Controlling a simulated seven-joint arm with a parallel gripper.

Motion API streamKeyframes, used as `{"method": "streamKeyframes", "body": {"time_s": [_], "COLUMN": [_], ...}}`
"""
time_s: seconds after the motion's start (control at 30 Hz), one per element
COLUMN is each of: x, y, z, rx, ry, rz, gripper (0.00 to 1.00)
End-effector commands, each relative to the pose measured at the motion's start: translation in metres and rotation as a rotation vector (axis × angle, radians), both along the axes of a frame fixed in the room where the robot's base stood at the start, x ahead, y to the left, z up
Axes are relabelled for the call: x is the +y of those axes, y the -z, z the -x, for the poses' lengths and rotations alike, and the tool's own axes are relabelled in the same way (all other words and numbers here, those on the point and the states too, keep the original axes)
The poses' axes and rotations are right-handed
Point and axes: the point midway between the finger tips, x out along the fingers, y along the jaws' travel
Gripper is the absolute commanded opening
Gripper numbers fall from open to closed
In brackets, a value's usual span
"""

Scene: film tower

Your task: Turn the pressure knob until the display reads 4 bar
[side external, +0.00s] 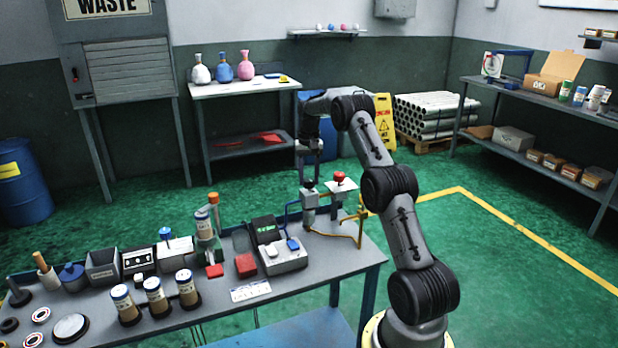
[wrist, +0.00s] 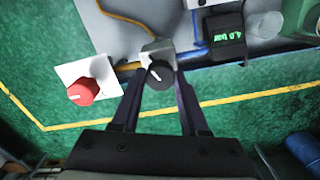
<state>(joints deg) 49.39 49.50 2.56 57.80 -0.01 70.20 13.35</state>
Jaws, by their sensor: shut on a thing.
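The black pressure knob (wrist: 159,76) with a white pointer mark sits on a grey regulator body (wrist: 158,48). My gripper (wrist: 163,71) is shut on the knob, with one finger on each side of it. The pointer lies slanted in the wrist view. The display (wrist: 225,33) reads 4.0 bar in green digits. In the side view my gripper (side external: 310,176) points down onto the knob (side external: 308,185). The display also shows there (side external: 265,226), too small to read surely.
A red knob on a white plate (wrist: 83,91) stands close beside the regulator. Yellow pipe (side external: 359,230) runs beside it at the bench's end. Jars, vials and boxes fill the left part of the bench (side external: 220,315). Green floor lies beyond the bench.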

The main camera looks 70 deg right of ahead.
Motion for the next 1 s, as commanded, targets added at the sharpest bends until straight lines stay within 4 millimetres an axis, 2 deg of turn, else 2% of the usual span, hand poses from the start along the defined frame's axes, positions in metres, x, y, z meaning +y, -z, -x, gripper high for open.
{"method": "streamKeyframes", "body": {"time_s": [0.33,0.37,0.5,0.83,1.0], "x": [-0.001,-0.001,-0.001,0.000,-0.001], "y": [-0.002,-0.002,-0.002,-0.002,-0.019], "z": [-0.001,-0.001,-0.001,0.000,-0.001], "rx": [-0.004,-0.004,-0.003,-0.002,-0.003], "ry": [0.002,0.002,0.001,0.001,0.001], "rz": [0.005,0.005,0.003,0.001,0.004], "gripper": [0.00,0.47,0.73,0.74,0.74]}}
